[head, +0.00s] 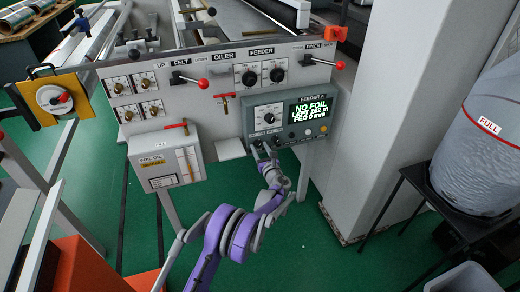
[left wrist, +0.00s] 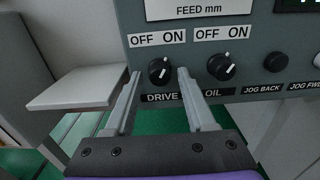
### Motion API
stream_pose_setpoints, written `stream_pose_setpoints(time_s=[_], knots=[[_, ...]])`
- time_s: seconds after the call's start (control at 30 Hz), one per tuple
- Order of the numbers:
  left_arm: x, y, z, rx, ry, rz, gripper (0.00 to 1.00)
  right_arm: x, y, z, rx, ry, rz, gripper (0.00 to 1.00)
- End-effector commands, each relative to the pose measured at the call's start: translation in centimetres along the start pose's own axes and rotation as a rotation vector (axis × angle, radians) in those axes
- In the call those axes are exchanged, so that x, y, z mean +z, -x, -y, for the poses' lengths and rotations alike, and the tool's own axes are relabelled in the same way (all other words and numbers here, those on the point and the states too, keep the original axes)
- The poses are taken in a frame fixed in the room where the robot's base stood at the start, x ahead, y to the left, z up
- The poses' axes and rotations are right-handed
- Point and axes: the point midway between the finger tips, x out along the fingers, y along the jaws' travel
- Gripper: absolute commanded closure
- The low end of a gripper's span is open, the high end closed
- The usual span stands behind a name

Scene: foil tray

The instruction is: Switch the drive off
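The DRIVE knob (left wrist: 159,71) is a black rotary switch under an OFF/ON label on the grey feeder box (head: 290,118). Its white mark seems to point up and to the right, toward ON. My left gripper (left wrist: 160,76) is open, with one finger on each side of the DRIVE knob; I cannot tell whether they touch it. In the head view my left gripper (head: 265,150) is at the lower edge of the feeder box and hides part of the lower knobs. My right gripper is not in view.
The OIL knob (left wrist: 223,68) is close to the right finger, with the JOG BACK button (left wrist: 276,62) beyond it. A small pale shelf (left wrist: 85,88) is left of the box. The display (head: 308,110) reads NO FOIL. A white pillar (head: 380,110) stands at right.

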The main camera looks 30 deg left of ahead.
Motion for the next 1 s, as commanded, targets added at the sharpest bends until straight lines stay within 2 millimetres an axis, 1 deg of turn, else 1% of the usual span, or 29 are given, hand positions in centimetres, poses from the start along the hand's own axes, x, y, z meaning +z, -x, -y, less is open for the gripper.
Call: stream_pose_setpoints(time_s=[0.03, 0.17, 0.2, 0.27, 0.3, 0.67, 0.87, 1.0], knots=[[0.0, 0.01, 0.0, 0.0, 0.0, 0.0, 0.55, 0.0, 0.0, 0.0, 0.0, 0.0, 0.0, 0.5], [0.0, 0.02, 0.0, 0.0, 0.0, 0.0, 0.79, 0.0, 0.0, 0.0, 0.0, 0.0, 0.0, 0.5], [0.0, 0.02, 0.0, 0.0, 0.0, 0.0, 0.86, 0.0, 0.0, 0.0, 0.0, 0.0, 0.0, 0.5], [-0.01, 0.02, 0.0, 0.0, 0.0, 0.0, 0.97, 0.0, 0.0, 0.0, 0.0, 0.0, 0.0, 0.5], [-0.01, 0.02, 0.0, 0.0, 0.0, 0.0, 1.0, 0.0, 0.0, 0.0, 0.0, 0.0, 0.0, 0.5], [-0.04, 0.03, 0.02, 0.0, 0.03, 0.0, 1.0, 0.03, -0.09, 0.0, 0.0, 0.0, 0.0, 0.5], [-0.09, 0.03, 0.04, 0.0, 0.126, -0.001, 1.0, 0.1, -0.34, 0.0, 0.0, 0.0, 0.001, 0.5], [-0.11, 0.04, 0.06, 0.0, 0.235, -0.001, 1.0, 0.16, -0.56, 0.0, 0.0, 0.0, 0.002, 0.5]])
